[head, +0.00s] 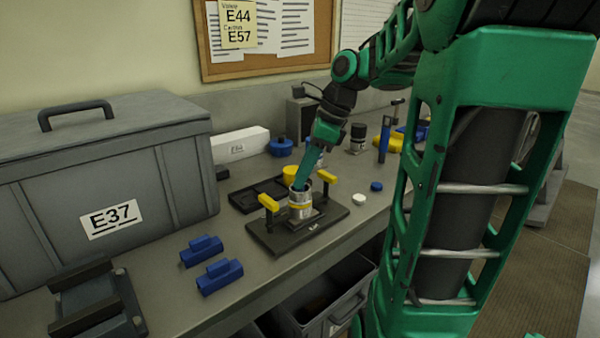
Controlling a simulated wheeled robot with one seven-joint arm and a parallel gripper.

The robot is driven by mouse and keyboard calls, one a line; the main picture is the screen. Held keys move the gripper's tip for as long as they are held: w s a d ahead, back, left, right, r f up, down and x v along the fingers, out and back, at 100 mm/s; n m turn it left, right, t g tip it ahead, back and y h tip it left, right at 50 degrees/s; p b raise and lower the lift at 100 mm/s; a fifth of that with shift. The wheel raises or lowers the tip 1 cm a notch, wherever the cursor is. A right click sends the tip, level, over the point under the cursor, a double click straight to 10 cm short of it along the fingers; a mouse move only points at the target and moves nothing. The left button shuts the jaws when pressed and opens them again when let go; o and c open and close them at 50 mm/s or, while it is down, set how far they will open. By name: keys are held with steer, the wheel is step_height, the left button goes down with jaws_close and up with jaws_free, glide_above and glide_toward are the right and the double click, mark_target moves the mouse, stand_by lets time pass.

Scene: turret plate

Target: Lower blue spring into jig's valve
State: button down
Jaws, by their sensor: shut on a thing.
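The jig (272,240) is a dark plate on the bench, with yellow-handled clamps at its left and right. The valve (301,210), a silver cylinder with a yellow band, stands upright in the jig between the clamps. My gripper (299,187) comes down at a tilt from the upper right, its tips at the valve's open top. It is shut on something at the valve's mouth. The blue spring itself cannot be made out; the fingers and the valve's rim hide what is held, and its depth in the valve cannot be told.
A large grey case (150,170) stands at the left. Blue blocks (219,277) lie in front of it. A black tray (245,198) and a yellow part (290,173) are behind the jig. A white cap (359,200) and a blue cap (376,186) lie right of it.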

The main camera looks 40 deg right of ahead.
steer(key=shift+f, duration=0.25)
steer(key=c, duration=1.5)
jaws_free()
steer(key=shift+c, duration=0.2)
steer(key=shift+r, duration=0.1)
steer(key=v, duration=1)
steer(key=shift+r, duration=0.3)
steer(key=shift+f, duration=0.1)
steer(key=s+a+f+n+h, duration=0.1)
steer(key=s+a+f+n, duration=0.35)
steer(key=f+n, duration=0.55)
steer(key=s+f+n+g+h, duration=0.2)
steer(key=s+f+n+g, duration=0.1)
steer(key=s+f+n, duration=0.6)
steer(key=s+d+n, duration=0.1)
steer(key=s, duration=0.3)
steer(key=shift+f, duration=0.35)
